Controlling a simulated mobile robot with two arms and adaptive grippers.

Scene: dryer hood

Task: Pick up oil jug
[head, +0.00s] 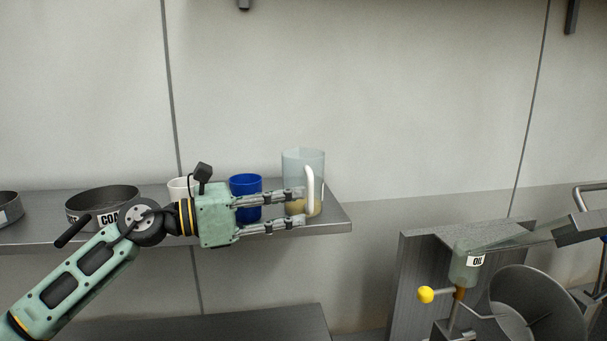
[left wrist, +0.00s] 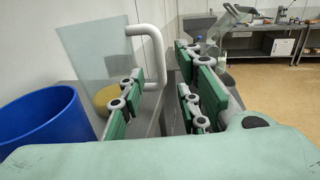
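The oil jug (head: 300,166) is a clear jug with a little yellow liquid at the bottom and a white handle (head: 310,188). It stands upright near the right end of the shelf. My left gripper (head: 302,205) is open, its fingers level and pointing right, one above the other in the head view. Its fingertips overlap the lower jug and handle there. In the left wrist view, the jug (left wrist: 93,48) is ahead and left of the fingers, and its handle (left wrist: 150,45) shows in the gap between them. I cannot tell whether they touch. My right gripper is not in view.
A blue cup (head: 246,181) stands just left of the jug, behind my fingers. A white cup (head: 178,187) and dark round pans (head: 108,196) are farther left on the metal shelf (head: 335,222). A machine with an OIL reservoir (head: 464,268) stands lower right.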

